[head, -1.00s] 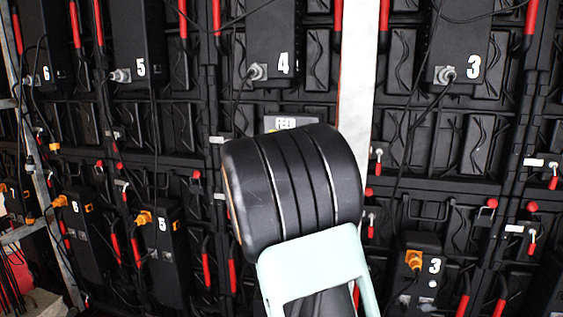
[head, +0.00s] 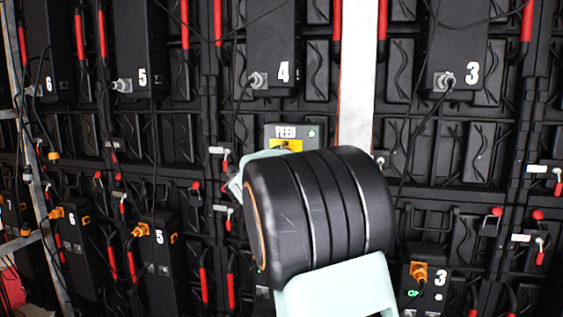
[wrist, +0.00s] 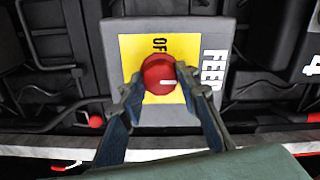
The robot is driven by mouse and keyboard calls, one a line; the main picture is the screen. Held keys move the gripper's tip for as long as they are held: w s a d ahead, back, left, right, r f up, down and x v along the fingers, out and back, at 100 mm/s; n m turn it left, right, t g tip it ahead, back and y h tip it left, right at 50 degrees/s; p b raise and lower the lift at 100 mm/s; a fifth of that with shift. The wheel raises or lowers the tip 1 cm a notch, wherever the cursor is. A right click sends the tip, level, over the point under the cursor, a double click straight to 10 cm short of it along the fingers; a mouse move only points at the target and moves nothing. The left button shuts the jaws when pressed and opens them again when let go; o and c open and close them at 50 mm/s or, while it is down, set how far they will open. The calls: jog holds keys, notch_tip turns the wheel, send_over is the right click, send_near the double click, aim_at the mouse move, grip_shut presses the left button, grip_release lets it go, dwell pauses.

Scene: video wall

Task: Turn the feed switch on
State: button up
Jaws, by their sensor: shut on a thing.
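The feed switch is a red round knob (wrist: 158,72) on a yellow plate (wrist: 131,52) in the wrist view. My gripper (wrist: 159,83) has its two fingers on either side of the knob, shut on it. A white mark on the knob points right, toward the FEED lettering; part of the word OFF shows above the knob. In the head view, the grey feed box (head: 271,131) shows its FEED label and a small green light. My arm hides the knob and most of my gripper there.
A pale vertical post (head: 357,90) stands just right of the feed box. Black numbered units with cables, such as unit 4 (head: 272,40) and lower unit 3 (head: 424,285), cover the wall. Lower unit 3 shows a green light. Red-handled latches flank the box.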

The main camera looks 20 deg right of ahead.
jog(key=o, duration=1.2)
jog(key=shift+c, duration=0.2)
jog(key=v, duration=1.2)
